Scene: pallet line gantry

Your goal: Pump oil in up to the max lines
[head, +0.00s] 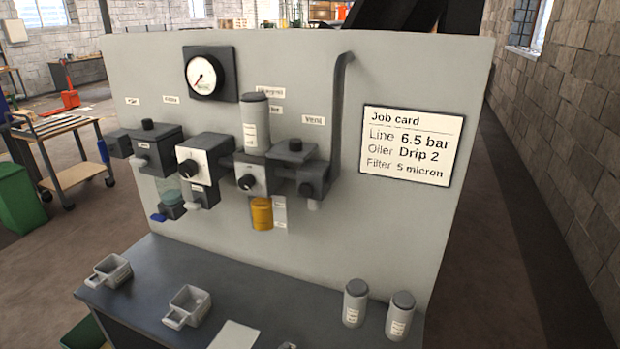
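A grey panel (400,235) carries a row of air-line units. The lubricator unit (253,176) has a dark knob, and an amber oil bowl (262,213) hangs below it beside small labels. A grey cylinder with a label (255,122) stands above this unit. The oil level and any max line are too small to read. Two lidded grey canisters (355,303) (400,316) with small unreadable labels stand upright on the bench at the right. No oil pump can be made out. Neither of my grippers is in view.
A gauge (203,76) and a job card (407,145) reading 6.5 bar, Drip 2, 5 micron are on the panel. A regulator (202,168) and a clear greenish bowl (170,198) are left. Two grey trays (110,271) (187,306) sit on the dark bench (270,310).

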